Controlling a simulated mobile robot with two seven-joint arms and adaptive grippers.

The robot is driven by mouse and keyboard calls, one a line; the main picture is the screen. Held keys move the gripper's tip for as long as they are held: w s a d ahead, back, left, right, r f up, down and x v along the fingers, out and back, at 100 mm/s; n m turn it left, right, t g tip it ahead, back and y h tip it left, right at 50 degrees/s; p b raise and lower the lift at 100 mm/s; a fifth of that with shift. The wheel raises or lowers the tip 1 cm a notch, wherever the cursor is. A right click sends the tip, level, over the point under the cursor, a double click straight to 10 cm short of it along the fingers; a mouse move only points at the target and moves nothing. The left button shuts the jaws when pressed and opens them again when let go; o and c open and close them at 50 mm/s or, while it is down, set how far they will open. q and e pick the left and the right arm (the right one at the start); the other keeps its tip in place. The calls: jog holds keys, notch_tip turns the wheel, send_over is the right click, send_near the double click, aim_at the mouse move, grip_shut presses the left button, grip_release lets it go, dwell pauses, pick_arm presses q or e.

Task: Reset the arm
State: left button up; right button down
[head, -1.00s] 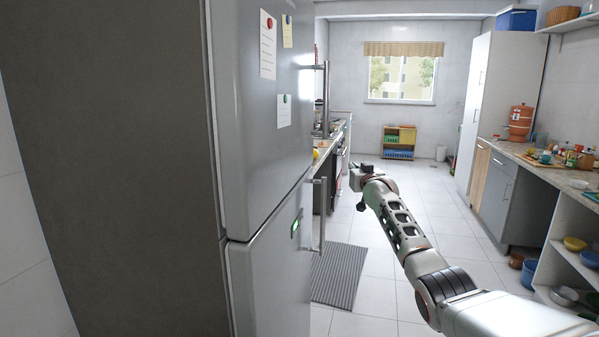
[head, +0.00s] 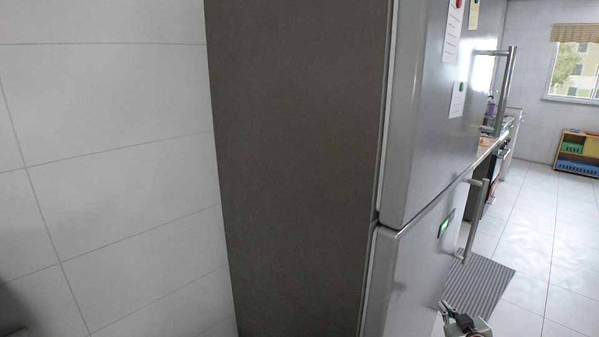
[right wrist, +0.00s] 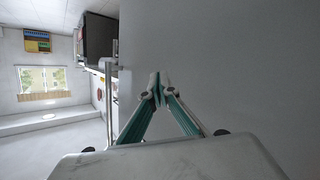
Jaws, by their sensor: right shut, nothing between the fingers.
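My right gripper (head: 465,322) shows at the bottom edge of the head view, in front of the lower fridge door. Much of it is cut off by the frame. In the right wrist view its green fingers (right wrist: 160,90) meet at the tips, shut and empty. My left gripper is not in view.
The grey fridge (head: 295,170) fills the middle, with two long door handles (head: 505,90) on its front. A white tiled wall (head: 110,150) is at left. A striped mat (head: 482,285) lies on the floor at right. Open floor (head: 545,240) stretches beyond, towards a small shelf (head: 578,155).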

jog(key=s+a+f+g+y, duration=0.1)
jog(key=s+a+f, duration=0.3)
jog(key=s+a, duration=0.3)
jog(key=s+a+f+n+g+y, duration=0.1)
jog(key=s+a+f, duration=0.3)
jog(key=s, duration=1.4)
jog(key=s+a+f+g+y, duration=0.1)
jog(key=s+a+f, duration=0.3)
jog(key=s+a, duration=0.7)
jog(key=shift+s+a+f+n+g+y, duration=0.3)
jog(key=shift+s+f+n+g, duration=0.1)
jog(key=shift+s, duration=0.35)
